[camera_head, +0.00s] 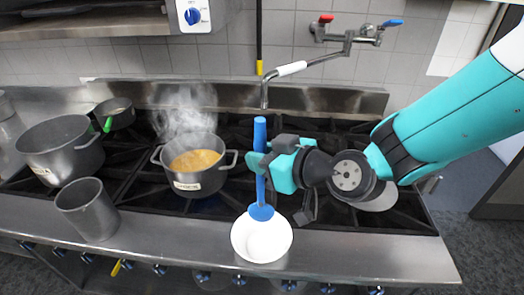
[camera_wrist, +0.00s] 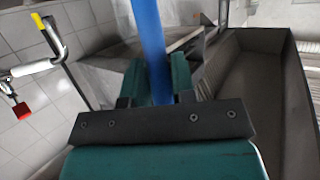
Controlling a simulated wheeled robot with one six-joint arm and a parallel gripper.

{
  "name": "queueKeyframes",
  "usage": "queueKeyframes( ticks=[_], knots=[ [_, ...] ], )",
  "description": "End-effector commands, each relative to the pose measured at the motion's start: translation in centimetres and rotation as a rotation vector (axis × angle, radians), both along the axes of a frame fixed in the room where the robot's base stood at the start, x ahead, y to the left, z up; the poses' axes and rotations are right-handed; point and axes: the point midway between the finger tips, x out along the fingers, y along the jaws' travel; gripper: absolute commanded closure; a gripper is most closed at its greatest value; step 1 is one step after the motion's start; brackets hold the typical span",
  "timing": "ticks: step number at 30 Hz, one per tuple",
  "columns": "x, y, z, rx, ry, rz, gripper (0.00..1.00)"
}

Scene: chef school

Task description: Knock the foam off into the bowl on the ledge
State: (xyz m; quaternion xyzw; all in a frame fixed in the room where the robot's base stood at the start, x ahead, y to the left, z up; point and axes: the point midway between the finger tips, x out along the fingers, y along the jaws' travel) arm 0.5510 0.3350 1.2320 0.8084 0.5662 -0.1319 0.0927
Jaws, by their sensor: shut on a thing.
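My gripper (camera_head: 262,165) is shut on a blue-handled utensil (camera_head: 260,135) above the front of the stove. The handle stands about upright, and its blue lower end (camera_head: 262,211) is over or inside the white bowl (camera_head: 262,240). I cannot tell whether it touches the bowl. The bowl sits on the steel front ledge (camera_head: 350,258). I cannot make out foam on the utensil or in the bowl. In the wrist view the blue handle (camera_wrist: 150,40) runs between the teal fingers (camera_wrist: 155,80). The bowl is not in that view.
A steaming pot (camera_head: 195,180) of yellow-brown liquid stands left of my gripper. A large grey pot (camera_head: 60,150), a small pan (camera_head: 115,112) and a grey cylindrical container (camera_head: 92,208) are farther left. A faucet (camera_head: 350,38) hangs on the wall behind. The ledge right of the bowl is clear.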

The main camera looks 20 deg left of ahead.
Motion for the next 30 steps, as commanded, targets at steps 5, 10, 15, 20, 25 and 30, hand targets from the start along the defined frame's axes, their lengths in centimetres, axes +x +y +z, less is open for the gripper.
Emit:
queueKeyframes(
  ticks=[5, 10, 15, 20, 25, 30],
  knots=[
    [0.0, -0.1, -2.3, -0.001, 0.002, -0.002, 1.00],
    [0.1, -0.1, -4.0, 0.001, 0.000, -0.002, 1.00],
    [0.1, -0.1, -5.0, 0.002, -0.001, -0.002, 1.00],
    [0.1, -0.1, -5.5, 0.001, -0.001, -0.002, 1.00],
    [0.1, -0.1, -5.4, 0.000, 0.000, -0.002, 1.00],
    [0.1, -0.1, -5.4, 0.000, 0.000, -0.002, 1.00]
  ],
)
